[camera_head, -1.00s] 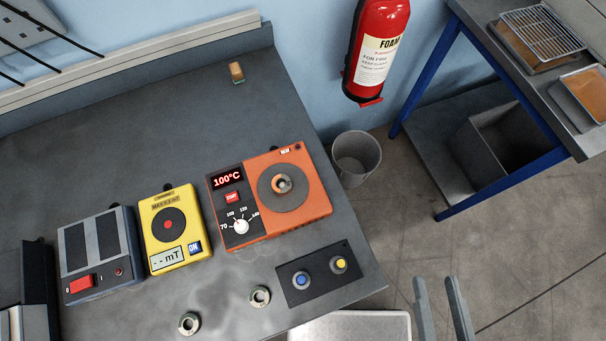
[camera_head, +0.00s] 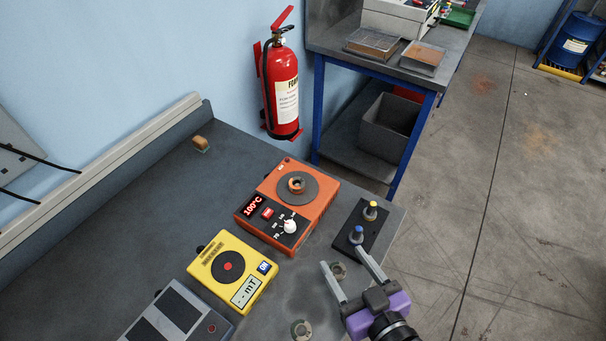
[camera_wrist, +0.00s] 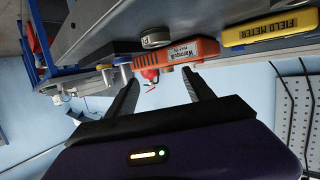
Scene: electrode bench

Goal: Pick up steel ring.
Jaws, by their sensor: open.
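A further ring (camera_head: 297,183) sits on the orange heater's round plate. I cannot tell for sure which is the steel ring. My gripper (camera_head: 344,258) is open and empty. In the wrist view a ring marked with a letter (camera_wrist: 155,40) shows beyond the open fingers (camera_wrist: 160,88).
The orange heater (camera_head: 322,205) reads 100°C. A yellow field meter (camera_head: 210,266) and a grey switch box (camera_head: 178,315) stand to its left. A black panel with blue and yellow knobs (camera_head: 372,238) lies at the bench's right edge.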

